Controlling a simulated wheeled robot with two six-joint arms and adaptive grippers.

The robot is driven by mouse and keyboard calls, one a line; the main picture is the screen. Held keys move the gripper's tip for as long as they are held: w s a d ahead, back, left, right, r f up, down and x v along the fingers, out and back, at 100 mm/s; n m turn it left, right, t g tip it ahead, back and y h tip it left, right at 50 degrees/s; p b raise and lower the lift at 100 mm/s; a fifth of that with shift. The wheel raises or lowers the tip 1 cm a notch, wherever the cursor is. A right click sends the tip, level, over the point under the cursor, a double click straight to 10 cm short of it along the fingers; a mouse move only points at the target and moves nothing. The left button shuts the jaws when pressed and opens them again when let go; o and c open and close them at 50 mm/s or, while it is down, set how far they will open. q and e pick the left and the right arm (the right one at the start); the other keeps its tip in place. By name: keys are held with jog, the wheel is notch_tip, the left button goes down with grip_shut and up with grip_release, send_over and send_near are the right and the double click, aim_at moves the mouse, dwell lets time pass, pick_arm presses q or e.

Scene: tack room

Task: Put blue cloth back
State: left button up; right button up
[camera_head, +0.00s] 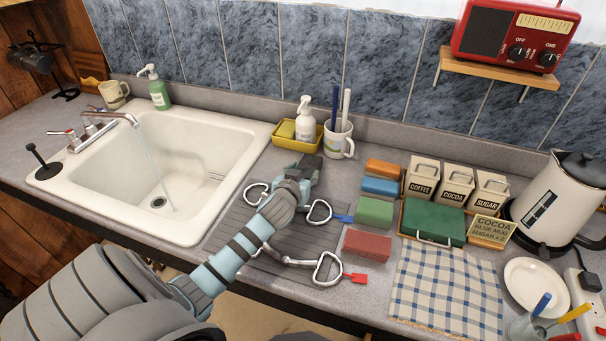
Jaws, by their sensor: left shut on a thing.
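A small folded blue cloth (380,187) lies on the counter between an orange block-like cloth (384,169) and a green one (374,211). A red one (367,246) lies nearer the front. My left gripper (309,168) is over the far part of the grey ridged mat (315,246), left of the blue cloth and apart from it. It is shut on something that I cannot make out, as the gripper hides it. My right gripper is not in view.
Metal bits with a blue tag (343,218) and a red tag (357,278) lie on the mat. A mug (338,144) and yellow tray (284,142) stand behind; the sink (117,205) is left. A green case (432,221) and checked cloth (446,288) are right.

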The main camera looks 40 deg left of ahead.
pick_arm(q)
jog(key=o, duration=1.2)
jog(key=shift+o, duration=0.2)
jog(key=shift+f, duration=0.1)
jog(key=shift+f+b, duration=0.2)
jog(key=shift+b, duration=0.35)
jog(key=r+p+v, duration=0.1)
jog(key=v, duration=1.3)
jog(key=shift+r+p, duration=0.3)
jog(key=shift+r, duration=0.05)
